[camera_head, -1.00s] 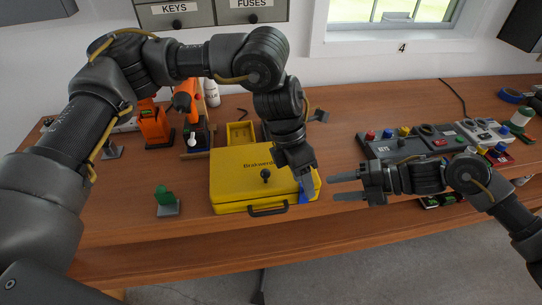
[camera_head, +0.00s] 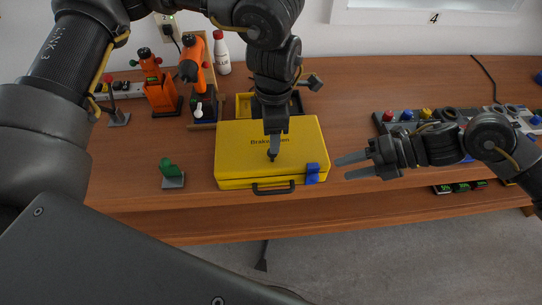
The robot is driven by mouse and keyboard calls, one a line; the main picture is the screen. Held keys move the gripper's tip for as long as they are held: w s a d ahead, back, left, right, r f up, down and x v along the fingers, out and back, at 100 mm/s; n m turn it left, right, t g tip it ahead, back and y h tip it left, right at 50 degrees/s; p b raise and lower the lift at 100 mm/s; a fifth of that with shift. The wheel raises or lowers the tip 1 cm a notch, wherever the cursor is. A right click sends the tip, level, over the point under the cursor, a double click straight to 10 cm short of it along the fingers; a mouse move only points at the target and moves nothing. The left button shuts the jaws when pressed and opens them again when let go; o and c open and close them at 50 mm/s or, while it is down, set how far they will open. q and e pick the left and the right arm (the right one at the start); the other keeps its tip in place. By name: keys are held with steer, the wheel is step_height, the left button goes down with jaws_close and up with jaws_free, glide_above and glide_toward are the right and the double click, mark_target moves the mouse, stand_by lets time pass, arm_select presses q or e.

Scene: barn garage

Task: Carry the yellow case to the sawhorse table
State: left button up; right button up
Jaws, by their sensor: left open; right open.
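The yellow case (camera_head: 235,167) lies closed on the wooden workbench (camera_head: 195,210), its dark handle (camera_head: 273,188) facing me. A dark knob-like part shows on its lid. A blue piece (camera_head: 312,174) sits at its front right corner. My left gripper (camera_head: 273,147) points down over the middle of the lid; it is open but seen edge-on, and whether it touches the knob I cannot tell. My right gripper (camera_head: 343,168) is open and empty, just right of the case, with its fingers pointing left. The sawhorse table is not recognisable in view.
A green-topped block (camera_head: 170,173) stands left of the case. Orange tools (camera_head: 194,75) and a white bottle (camera_head: 221,53) stand behind it. A grey control panel (camera_head: 400,122) with coloured buttons lies at right. Grey floor (camera_head: 370,250) is open in front of the bench.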

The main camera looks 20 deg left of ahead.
mark_target(323, 175)
arm_select(q)
steer(key=f, duration=0.6)
steer(key=shift+s, duration=0.3)
arm_select(e)
steer(key=x, duration=0.6)
steer(key=shift+s+a, duration=0.25)
steer(key=shift+s, duration=0.1)
arm_select(q)
steer(key=shift+w+f, duration=0.1)
steer(key=shift+f, duration=0.5)
arm_select(e)
steer(key=shift+a+f, duration=0.25)
steer(key=shift+a, duration=0.1)
steer(key=shift+s, duration=0.1)
arm_select(q)
steer(key=shift+c, duration=0.3)
arm_select(e)
steer(key=shift+c, duration=0.2)
arm_select(q)
jaws_close()
arm_select(e)
jaws_close()
arm_select(q)
steer(key=shift+r, duration=0.1)
arm_select(e)
steer(key=shift+r, duration=0.1)
